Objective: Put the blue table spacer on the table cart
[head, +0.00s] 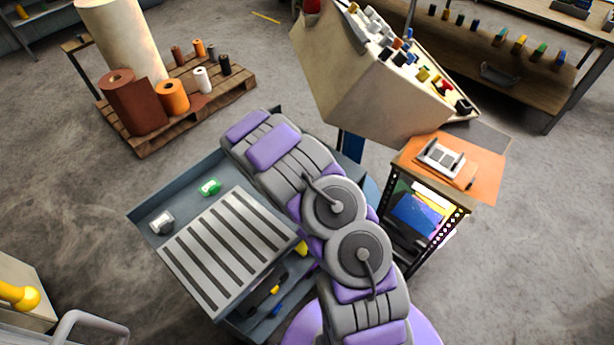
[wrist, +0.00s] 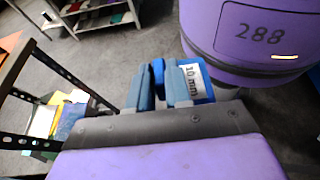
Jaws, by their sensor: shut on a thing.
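In the wrist view my gripper (wrist: 158,80) is shut on a blue table spacer (wrist: 205,88). The spacer shows between and to the right of the pale blue fingers, with a white label reading "10 mm". In the head view the gripper and spacer cannot be made out; my grey and purple arm crosses the middle. A low blue-grey cart (head: 146,215), likely the table cart, lies left of and under the arm. It carries a slatted grey plate (head: 215,253), with a green piece (head: 209,187) and a grey-white piece (head: 162,222) beside it.
A perforated stand (head: 446,229) with an orange top is right of the arm; its legs show at left in the wrist view (wrist: 14,75). A beige control console (head: 360,90) stands behind. A pallet (head: 215,107) with rolls is upper left. Open floor lies left and lower right.

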